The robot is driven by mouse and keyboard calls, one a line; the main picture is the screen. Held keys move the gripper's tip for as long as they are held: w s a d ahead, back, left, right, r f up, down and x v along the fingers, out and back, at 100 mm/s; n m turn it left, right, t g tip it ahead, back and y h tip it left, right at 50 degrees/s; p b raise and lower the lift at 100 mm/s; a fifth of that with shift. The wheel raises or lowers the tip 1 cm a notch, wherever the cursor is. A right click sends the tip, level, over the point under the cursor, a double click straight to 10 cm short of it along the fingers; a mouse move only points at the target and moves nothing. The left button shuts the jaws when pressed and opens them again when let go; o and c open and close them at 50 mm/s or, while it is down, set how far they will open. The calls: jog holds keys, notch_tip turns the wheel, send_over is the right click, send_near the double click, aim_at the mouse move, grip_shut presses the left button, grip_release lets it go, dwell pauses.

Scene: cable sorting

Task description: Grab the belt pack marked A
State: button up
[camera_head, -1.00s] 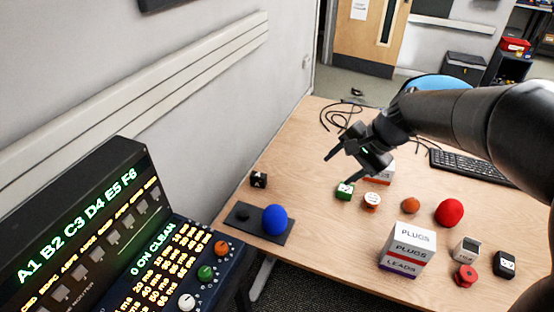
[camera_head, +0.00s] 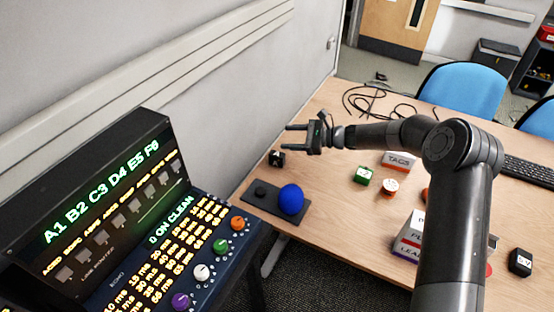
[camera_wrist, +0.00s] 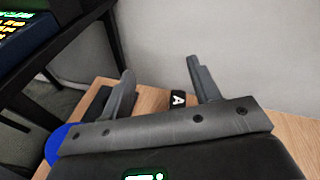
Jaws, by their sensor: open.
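The belt pack marked A (camera_head: 277,159) is a small black box with a white letter, standing on the table's left side near the wall. It also shows in the wrist view (camera_wrist: 178,100), between my two fingers and beyond them, its letter turned sideways. My gripper (camera_head: 290,141) is open and empty. In the head view its fingers point left, just above and behind the belt pack. They look apart from it.
A blue ball (camera_head: 291,199) and a small black knob sit on a dark plate (camera_head: 262,207) in front of the belt pack. A green box (camera_head: 361,175), an orange-white spool (camera_head: 390,187) and a TAGS box (camera_head: 398,161) stand to the right. Cables (camera_head: 365,101) lie behind. The wall is close on the left.

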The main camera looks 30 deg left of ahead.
aim_at(273, 152)
jog(key=w+a+f+m+y, duration=0.1)
jog(key=f, duration=0.3)
jog(key=w+a+f+m+t+y, duration=0.1)
jog(key=f+m, duration=0.1)
jog(key=f, duration=0.2)
jog(key=w+a+f+m+y, duration=0.1)
jog(key=f, duration=0.3)
jog(key=shift+a+f+m, duration=0.3)
jog(key=shift+a, duration=0.1)
jog(key=shift+a+f, duration=0.35)
jog(key=shift+f, duration=0.3)
jog(key=a, duration=0.4)
jog(key=shift+s+a, duration=0.1)
jog(key=shift+s, duration=0.05)
jog(key=shift+c, duration=0.2)
jog(key=c, duration=1.1)
jog(key=shift+r, duration=0.1)
jog(key=shift+r, duration=0.1)
